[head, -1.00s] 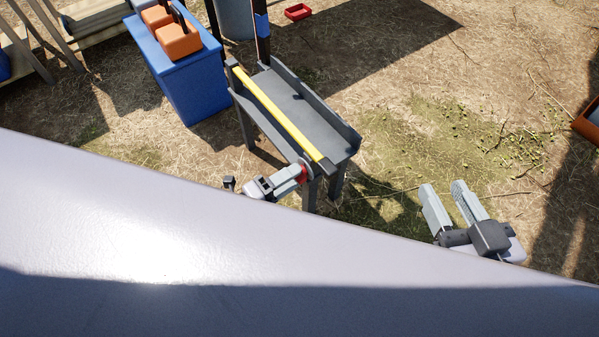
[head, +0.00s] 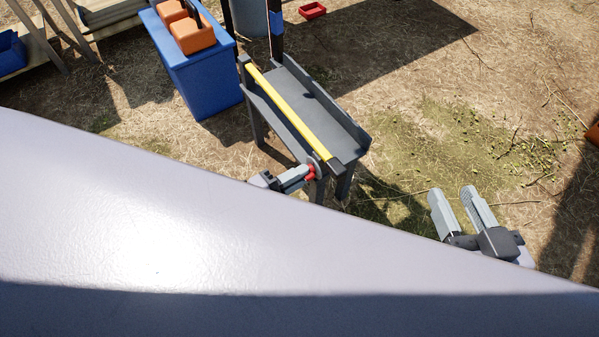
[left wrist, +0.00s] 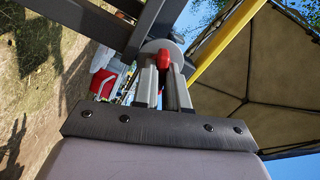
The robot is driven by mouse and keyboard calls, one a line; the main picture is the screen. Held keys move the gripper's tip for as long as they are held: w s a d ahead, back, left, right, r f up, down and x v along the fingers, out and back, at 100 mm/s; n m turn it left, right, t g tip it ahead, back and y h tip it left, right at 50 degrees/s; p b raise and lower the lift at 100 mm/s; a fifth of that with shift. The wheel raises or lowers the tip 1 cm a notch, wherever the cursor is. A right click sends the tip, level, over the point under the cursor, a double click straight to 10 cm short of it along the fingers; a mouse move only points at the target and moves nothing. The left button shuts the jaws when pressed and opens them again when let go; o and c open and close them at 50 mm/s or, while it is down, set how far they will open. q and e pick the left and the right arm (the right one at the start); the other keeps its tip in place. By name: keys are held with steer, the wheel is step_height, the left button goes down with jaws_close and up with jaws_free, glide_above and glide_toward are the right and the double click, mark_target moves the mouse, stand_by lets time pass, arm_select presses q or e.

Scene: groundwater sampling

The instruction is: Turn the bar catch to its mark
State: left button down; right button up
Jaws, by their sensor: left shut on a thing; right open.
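The bar catch is a red piece (head: 311,172) on a pale round disc, at the near end of a grey trough stand (head: 335,128). A yellow bar (head: 291,112) runs along the stand. In the left wrist view the red catch (left wrist: 164,57) sits between my fingertips, in front of the disc (left wrist: 172,46). My left gripper (head: 304,174) is shut on the catch. I cannot make out the mark. My right gripper (head: 456,193) is open and empty, off to the right of the stand.
A blue cabinet (head: 203,82) with orange bins (head: 192,34) stands left of the stand. A small red tray (head: 312,10) lies on the ground behind. A large pale surface fills the lower part of the head view. The ground right of the stand is mostly clear.

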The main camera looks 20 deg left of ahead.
arm_select(q)
steer(key=n, duration=1.4)
steer(key=shift+d, duration=0.1)
steer(key=c, duration=1.1)
jaws_free()
